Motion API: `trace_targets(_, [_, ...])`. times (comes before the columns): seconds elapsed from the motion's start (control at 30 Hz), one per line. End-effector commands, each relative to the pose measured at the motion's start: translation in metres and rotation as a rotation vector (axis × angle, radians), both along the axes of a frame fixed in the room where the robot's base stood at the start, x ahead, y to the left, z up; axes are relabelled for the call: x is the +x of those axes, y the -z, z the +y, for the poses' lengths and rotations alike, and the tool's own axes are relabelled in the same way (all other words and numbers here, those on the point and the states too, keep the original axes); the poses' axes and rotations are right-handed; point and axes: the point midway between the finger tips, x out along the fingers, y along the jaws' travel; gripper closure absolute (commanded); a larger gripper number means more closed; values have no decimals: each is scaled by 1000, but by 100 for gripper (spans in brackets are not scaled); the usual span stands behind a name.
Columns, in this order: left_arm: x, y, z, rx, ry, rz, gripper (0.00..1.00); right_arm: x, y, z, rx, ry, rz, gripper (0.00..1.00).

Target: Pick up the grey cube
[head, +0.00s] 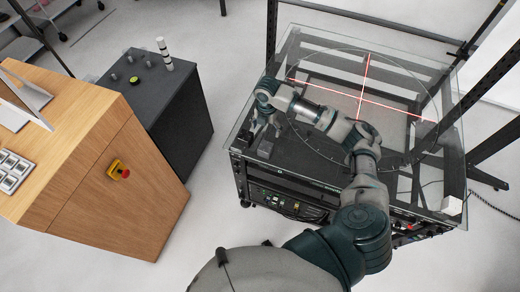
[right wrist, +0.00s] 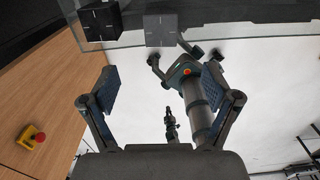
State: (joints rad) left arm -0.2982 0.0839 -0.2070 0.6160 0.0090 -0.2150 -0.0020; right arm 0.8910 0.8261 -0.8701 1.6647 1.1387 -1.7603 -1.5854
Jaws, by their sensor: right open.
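The grey cube (right wrist: 158,30) shows at the top of the right wrist view, near the edge of the glass top, ahead of my fingers and a little left of centre. In the head view the grey cube (head: 265,149) is small, near the left front corner of the glass table. My right gripper (right wrist: 163,84) is open, its two fingers spread wide with nothing between them. In the head view my right gripper (head: 258,126) is above the table's left side, close to the cube; the gap is hard to judge.
A black cube (right wrist: 98,20) with white marks stands just left of the grey one. A white cube (head: 451,205) sits at the table's right corner. The glass turntable (head: 425,75) carries red laser lines. A wooden cabinet (head: 100,190) and dark box (head: 180,115) stand left.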

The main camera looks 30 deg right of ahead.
Motion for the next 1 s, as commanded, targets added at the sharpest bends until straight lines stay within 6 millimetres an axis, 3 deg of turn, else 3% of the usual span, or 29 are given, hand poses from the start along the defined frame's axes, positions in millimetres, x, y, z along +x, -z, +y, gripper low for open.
trace_targets(0.1, [0,-4,-1,1,-1,0,100,-1,30,-2,1,3,3,12])
trace_targets(0.3, [0,-7,-1,1,-1,1,100,-1,69,-1,1,3,0,12])
trace_targets(0.57, [0,-10,-2,0,-1,1,100,-1,91,0,1,2,-1,12])
trace_targets(0.8, [1,-17,-3,-1,-1,1,100,-2,127,3,0,3,-1,12])
trace_targets(1.0, [1,-17,-3,-1,-1,1,100,-1,135,1,1,1,-3,12])
